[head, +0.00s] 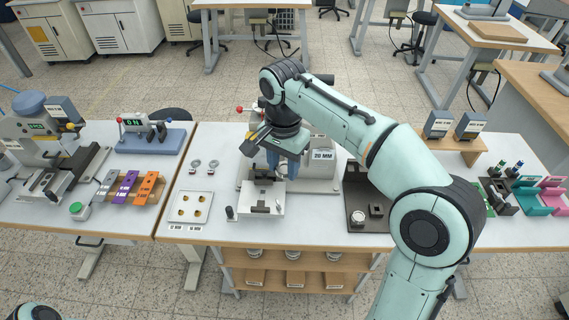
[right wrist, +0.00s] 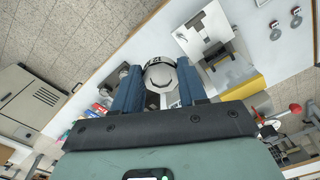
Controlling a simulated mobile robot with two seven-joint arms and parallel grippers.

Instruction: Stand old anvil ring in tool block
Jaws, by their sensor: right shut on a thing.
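My right gripper (head: 283,172) is over the press with the "20 MM" sign in the head view, fingers pointing down. In the right wrist view, its two blue fingers (right wrist: 158,88) are shut on a silvery round part with a dark marked band, the anvil ring (right wrist: 160,74). In the head view the gripper largely hides the ring. A black block with a round post and a square raised part, apparently the tool block (head: 356,190), stands on the table to the right of the press. My left gripper is not in view.
The press bed (head: 262,201) is below the gripper. A white tray with brass pieces (head: 191,206) and two small rings (head: 204,164) lie to the left. A wooden stand with two grey boxes (head: 455,143) is at the back right. Bare table lies in front of the black block.

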